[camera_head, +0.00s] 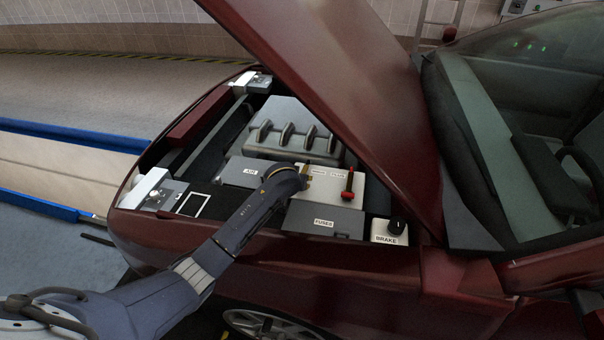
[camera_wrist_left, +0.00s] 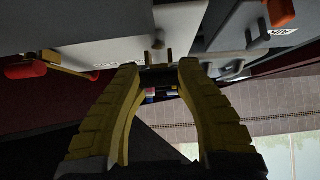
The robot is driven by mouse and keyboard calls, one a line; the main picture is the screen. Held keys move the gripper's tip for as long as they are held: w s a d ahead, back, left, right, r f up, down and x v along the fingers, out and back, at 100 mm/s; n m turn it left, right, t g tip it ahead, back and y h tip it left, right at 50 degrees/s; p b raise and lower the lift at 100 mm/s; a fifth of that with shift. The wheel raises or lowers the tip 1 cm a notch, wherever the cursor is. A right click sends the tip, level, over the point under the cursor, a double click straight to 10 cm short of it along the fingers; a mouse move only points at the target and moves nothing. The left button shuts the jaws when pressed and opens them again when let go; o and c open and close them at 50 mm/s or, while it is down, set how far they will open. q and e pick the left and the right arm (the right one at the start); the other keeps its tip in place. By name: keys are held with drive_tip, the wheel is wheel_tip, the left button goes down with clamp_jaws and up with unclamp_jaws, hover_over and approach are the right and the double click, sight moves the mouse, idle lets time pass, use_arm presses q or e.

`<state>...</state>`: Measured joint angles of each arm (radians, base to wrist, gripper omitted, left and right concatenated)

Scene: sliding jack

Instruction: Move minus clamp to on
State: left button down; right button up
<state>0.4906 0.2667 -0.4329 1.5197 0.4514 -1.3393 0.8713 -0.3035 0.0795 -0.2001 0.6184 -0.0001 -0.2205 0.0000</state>
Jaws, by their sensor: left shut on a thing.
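The white battery (camera_head: 329,188) sits in the open engine bay, with small labels along its far edge that read roughly minus and plus. A red plus clamp (camera_head: 348,183) stands at its right side. My left gripper (camera_head: 306,172) is over the battery's left side, by the minus label. In the left wrist view its yellow fingers (camera_wrist_left: 159,68) are close about a small brownish part, which I take to be the minus clamp (camera_wrist_left: 158,56). The fingers hide most of it. Whether it touches its post cannot be told. My right gripper is in neither view.
The raised red hood (camera_head: 340,80) slants over the bay on the right. The grey FUSES box (camera_head: 322,219) lies in front of the battery, the AIR box (camera_head: 240,171) to its left. A BRAKE reservoir with black cap (camera_head: 397,225) stands at right. The engine cover (camera_head: 293,130) is behind.

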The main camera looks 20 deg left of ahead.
use_arm(q)
drive_tip(key=shift+s+f, duration=0.3)
drive_tip(key=shift+f, duration=0.6)
drive_tip(key=c, duration=0.8)
unclamp_jaws()
drive_tip(key=shift+o, duration=0.2)
drive_tip(key=shift+v, duration=6)
